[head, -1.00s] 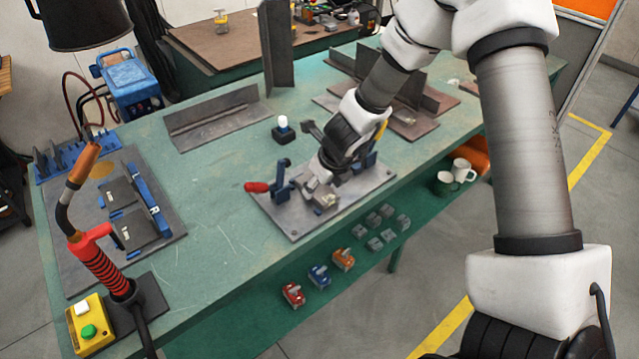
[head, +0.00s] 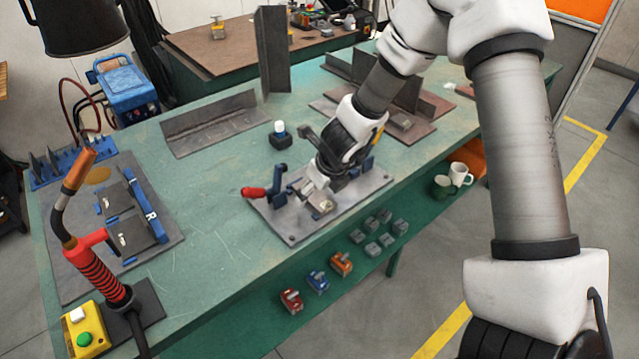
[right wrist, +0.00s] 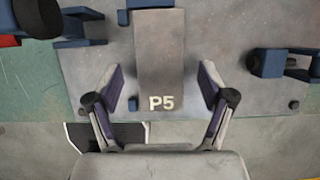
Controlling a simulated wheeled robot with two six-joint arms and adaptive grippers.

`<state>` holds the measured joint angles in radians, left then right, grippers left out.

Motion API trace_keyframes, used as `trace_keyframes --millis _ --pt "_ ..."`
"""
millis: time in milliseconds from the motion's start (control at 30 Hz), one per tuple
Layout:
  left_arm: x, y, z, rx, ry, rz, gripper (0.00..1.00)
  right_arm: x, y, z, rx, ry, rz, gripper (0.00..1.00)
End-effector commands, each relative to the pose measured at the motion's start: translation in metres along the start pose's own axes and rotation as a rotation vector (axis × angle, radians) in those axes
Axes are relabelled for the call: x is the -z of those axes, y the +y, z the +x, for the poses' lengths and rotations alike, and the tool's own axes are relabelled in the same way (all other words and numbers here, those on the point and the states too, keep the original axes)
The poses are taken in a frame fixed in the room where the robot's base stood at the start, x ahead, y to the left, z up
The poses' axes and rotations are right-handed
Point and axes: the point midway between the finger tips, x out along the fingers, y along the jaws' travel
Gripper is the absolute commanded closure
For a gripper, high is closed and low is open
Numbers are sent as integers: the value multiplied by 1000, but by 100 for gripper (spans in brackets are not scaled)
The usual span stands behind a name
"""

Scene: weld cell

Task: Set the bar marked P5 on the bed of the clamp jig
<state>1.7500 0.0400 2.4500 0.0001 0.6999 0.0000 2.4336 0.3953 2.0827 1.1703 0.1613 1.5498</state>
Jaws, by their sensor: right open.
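The bar marked P5 (right wrist: 160,52) is a flat grey bar that lies on the grey plate of the clamp jig (head: 292,238), with its marked end toward my gripper. In the head view only a small part of the bar (head: 322,206) shows below my gripper. The jig has blue blocks and a red-handled clamp (head: 256,192). My right gripper (right wrist: 162,84) is open, one finger on each side of the bar's marked end, with a gap on both sides. It also shows low over the jig in the head view (head: 312,190). My left gripper is out of view.
A second fixture plate (head: 165,250) with blue rails lies at the left, near a welding torch (head: 95,270) on its stand and a yellow button box (head: 85,330). A small black stand (head: 280,139) with a white top is behind the jig. Bare green bench separates the fixtures.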

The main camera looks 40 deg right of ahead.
Motion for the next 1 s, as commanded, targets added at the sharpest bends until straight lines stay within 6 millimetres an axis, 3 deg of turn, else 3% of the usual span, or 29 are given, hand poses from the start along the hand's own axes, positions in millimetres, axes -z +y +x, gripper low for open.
trace_keyframes --millis 167,600,733,1000 --pt "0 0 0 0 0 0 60 -1 0 -17 0 -4 4 19" --pt "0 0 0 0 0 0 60 -2 0 -109 0 -6 2 19" --pt "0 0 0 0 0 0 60 -1 0 -119 0 -3 0 19" --pt "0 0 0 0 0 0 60 -1 0 -119 0 -1 0 19"
